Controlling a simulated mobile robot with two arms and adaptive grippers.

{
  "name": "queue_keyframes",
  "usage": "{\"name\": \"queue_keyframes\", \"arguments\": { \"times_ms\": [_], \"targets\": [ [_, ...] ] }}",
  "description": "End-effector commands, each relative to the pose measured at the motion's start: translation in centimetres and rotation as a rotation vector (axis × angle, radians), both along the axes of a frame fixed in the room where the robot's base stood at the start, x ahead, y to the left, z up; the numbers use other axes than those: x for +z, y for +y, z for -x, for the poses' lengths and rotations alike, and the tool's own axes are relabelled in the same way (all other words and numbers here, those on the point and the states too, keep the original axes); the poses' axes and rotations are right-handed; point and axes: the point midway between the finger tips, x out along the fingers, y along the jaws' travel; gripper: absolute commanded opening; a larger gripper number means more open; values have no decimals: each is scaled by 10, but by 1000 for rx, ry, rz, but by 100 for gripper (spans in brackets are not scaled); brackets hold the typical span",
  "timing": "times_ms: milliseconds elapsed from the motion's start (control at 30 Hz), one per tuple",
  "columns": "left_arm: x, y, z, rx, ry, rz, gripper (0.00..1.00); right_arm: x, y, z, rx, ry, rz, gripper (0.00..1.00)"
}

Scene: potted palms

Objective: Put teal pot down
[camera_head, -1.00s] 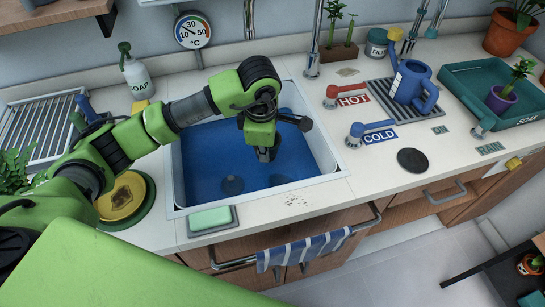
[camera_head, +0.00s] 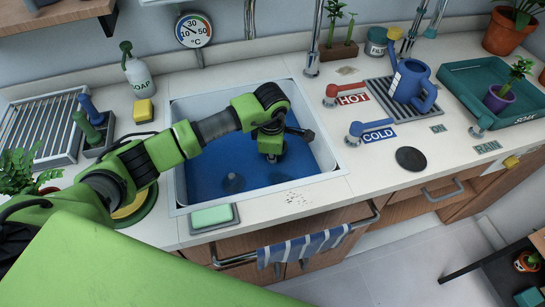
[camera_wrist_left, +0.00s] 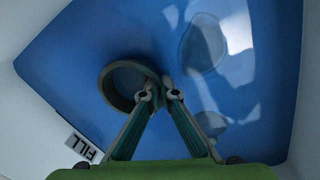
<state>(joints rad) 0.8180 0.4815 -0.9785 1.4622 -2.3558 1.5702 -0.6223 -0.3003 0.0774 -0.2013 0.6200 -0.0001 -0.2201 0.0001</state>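My left gripper (camera_head: 271,157) reaches down into the blue-lined sink (camera_head: 215,165). In the left wrist view its two fingertips (camera_wrist_left: 159,96) are close together, with the right-hand wall of a round, open pot (camera_wrist_left: 118,104) between them. The pot's rim looks dull grey-teal in the shade, and its inside looks blue and empty. It appears upright over the blue sink floor; I cannot tell whether it touches it. In the head view the arm and gripper largely hide the pot. My right gripper is not in view.
The sink has a white rim, with a FILL label (camera_wrist_left: 84,146) beside it. Soap (camera_head: 212,217) lies in front. The HOT lever (camera_head: 343,93), COLD lever (camera_head: 370,128) and blue watering can (camera_head: 411,84) stand right. A teal SOAK tray (camera_head: 462,84) holds a purple pot (camera_head: 498,98).

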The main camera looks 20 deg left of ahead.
Motion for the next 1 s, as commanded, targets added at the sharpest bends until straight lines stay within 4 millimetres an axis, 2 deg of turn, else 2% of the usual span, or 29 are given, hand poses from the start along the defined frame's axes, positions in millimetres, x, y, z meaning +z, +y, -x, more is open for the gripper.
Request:
{"name": "queue_keyframes", "arguments": {
  "times_ms": [133,200,233,500,633,767,1000],
  "targets": [
    [-5,0,0,0,0,-1,0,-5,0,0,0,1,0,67],
    [-3,0,0,0,0,0,17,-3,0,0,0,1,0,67],
    [-3,0,0,0,1,-1,21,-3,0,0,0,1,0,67],
    [-3,0,1,0,2,-1,21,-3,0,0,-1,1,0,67],
    [3,0,1,0,1,-1,21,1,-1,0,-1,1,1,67],
    [23,0,2,-1,-3,-1,21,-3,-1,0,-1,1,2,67],
    [76,-2,9,-1,-4,0,21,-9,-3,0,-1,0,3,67]
  ]
}}
